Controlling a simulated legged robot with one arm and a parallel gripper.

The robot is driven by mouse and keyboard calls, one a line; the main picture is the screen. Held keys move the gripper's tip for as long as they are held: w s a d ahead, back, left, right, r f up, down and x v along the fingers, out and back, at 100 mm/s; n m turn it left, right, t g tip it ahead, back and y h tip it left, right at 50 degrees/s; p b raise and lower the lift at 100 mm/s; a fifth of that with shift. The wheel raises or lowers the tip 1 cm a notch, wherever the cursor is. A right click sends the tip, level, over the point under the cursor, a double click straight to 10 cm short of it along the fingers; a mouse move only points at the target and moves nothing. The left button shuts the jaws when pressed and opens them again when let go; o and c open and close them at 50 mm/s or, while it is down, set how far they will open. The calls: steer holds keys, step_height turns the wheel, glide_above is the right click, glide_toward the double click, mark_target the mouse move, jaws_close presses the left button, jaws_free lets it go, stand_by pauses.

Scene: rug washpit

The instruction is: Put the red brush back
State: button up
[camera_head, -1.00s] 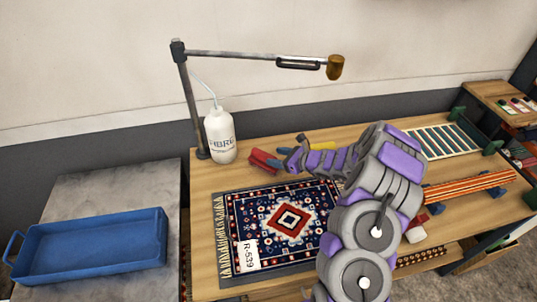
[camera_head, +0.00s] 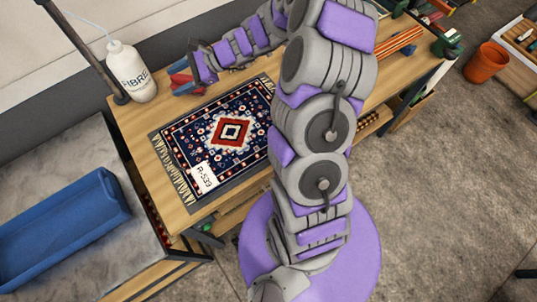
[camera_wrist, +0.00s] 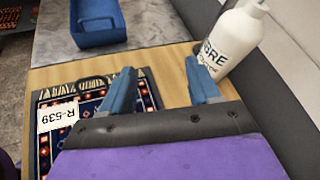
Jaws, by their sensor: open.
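A red object (camera_head: 181,79), which looks like the red brush, lies at the back left of the worktable, beside my fingers. Only part of it shows, and its bristles cannot be made out. My gripper (camera_wrist: 158,66) is open, with its two blue fingers apart. In the wrist view, bare wood shows between the fingers and no red is visible. In the head view my gripper hangs low at the red object. I cannot tell whether the object lies between the fingers or beneath them.
A patterned rug (camera_head: 216,140) with tag R-539 lies in front of my gripper. A white bottle (camera_head: 131,72) stands close by on the left, near a lamp post (camera_head: 83,47). A blue tray (camera_head: 62,232) sits on the left bench. An orange bucket (camera_head: 486,62) stands at right.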

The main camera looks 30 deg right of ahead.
steer(key=s+a+r+n+g+h, duration=0.1)
steer(key=s+a+r+n+g, duration=0.2)
steer(key=s, duration=0.4)
steer(key=s+a+r+n+g+h, duration=0.1)
steer(key=s+a+r+n+h, duration=0.1)
steer(key=s+n, duration=0.35)
steer(key=s+a+r+n+g+h, duration=0.1)
steer(key=s+a+r+n+g, duration=0.2)
steer(key=s, duration=0.5)
steer(key=s+d+n+h, duration=0.3)
steer(key=s+d, duration=0.3)
steer(key=s, duration=0.3)
steer(key=s+d+n+h, duration=0.4)
steer(key=s+d+h, duration=0.1)
steer(key=s, duration=0.3)
steer(key=shift+s+d+r, duration=0.35)
steer(key=shift+s+d, duration=0.05)
steer(key=shift+d, duration=0.2)
